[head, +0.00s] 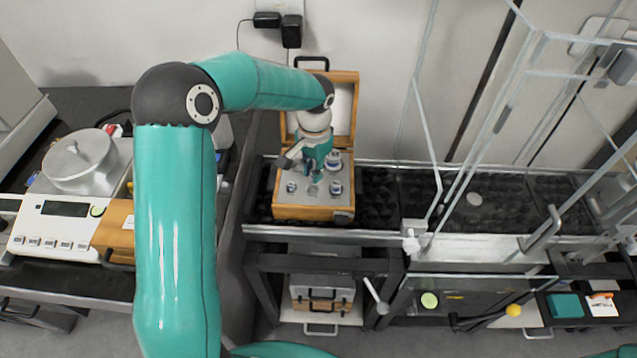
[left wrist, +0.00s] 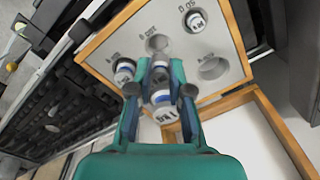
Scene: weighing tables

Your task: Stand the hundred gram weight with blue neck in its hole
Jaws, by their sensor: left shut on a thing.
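My left gripper (head: 314,176) is over the wooden weight box (head: 313,212). In the left wrist view its fingers (left wrist: 160,72) are shut on a small pale metal weight (left wrist: 160,70). An empty round hole (left wrist: 158,43) lies just beyond the fingertips; another, wider empty hole (left wrist: 212,68) is to the right. Whether the weight touches the grey panel is not clear. My right gripper is not in view.
Small weights stand at the box's front left (head: 291,187) and front right (head: 335,187). The open lid (head: 342,105) rises behind. A balance (head: 60,225) is at left, glass panels (head: 430,150) at right.

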